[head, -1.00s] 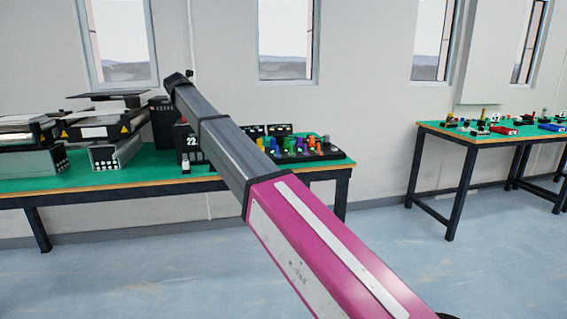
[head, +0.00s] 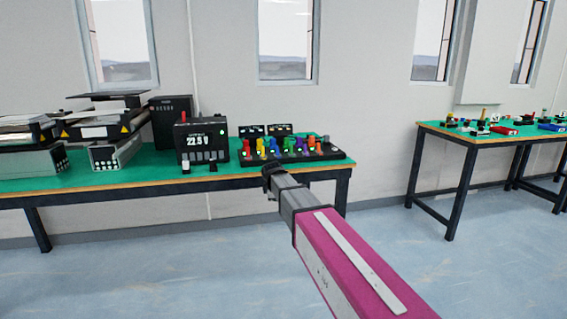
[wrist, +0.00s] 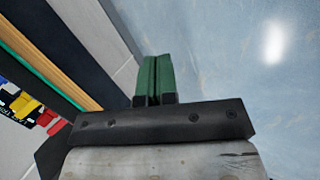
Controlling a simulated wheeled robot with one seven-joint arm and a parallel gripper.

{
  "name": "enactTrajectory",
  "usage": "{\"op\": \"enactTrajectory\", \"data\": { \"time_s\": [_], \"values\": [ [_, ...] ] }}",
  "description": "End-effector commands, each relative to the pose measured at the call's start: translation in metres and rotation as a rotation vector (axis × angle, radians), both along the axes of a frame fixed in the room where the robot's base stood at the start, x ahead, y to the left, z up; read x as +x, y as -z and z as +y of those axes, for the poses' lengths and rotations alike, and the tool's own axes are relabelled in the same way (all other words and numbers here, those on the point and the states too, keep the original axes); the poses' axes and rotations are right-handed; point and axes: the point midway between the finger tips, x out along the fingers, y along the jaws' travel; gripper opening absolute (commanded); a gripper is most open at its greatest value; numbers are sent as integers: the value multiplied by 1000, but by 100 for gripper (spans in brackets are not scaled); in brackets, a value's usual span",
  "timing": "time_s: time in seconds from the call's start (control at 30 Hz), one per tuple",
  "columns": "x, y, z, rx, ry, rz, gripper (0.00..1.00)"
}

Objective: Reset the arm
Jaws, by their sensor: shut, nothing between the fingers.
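My arm reaches forward in the head view, a magenta link leading to a dark grey one. Its far end, black, is near the front edge of the green-topped table (head: 110,178); the fingers cannot be made out there. In the wrist view my gripper (wrist: 154,76) shows two green fingers pressed together with nothing between them. Pale blue floor lies behind and to the right of the fingers in that view, and the table edge (wrist: 45,62) runs along the left.
The table holds a meter reading 22.5 V (head: 202,140), a board of coloured connectors (head: 300,153) and stacked equipment (head: 100,130). A second table (head: 470,138) with small parts stands at right. The floor (head: 180,270) is clear.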

Motion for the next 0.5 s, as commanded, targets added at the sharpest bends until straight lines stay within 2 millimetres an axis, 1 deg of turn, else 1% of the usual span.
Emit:
{"op": "enactTrajectory", "data": {
  "time_s": [0.03,0.07,0.1,0.17,0.2,0.27,0.3,0.37,0.4,0.5],
  "values": [
    [-25,21,-28,40,97,33,0],
    [-35,33,-41,68,158,50,0],
    [-50,47,-57,102,240,73,0],
    [-73,67,-81,150,367,108,0],
    [-89,80,-97,182,454,131,0],
    [-115,99,-120,228,589,164,0],
    [-134,111,-134,256,681,186,0],
    [-162,128,-155,299,823,219,0],
    [-181,138,-168,322,918,239,0],
    [-225,158,-192,373,1135,283,0]
  ]
}}
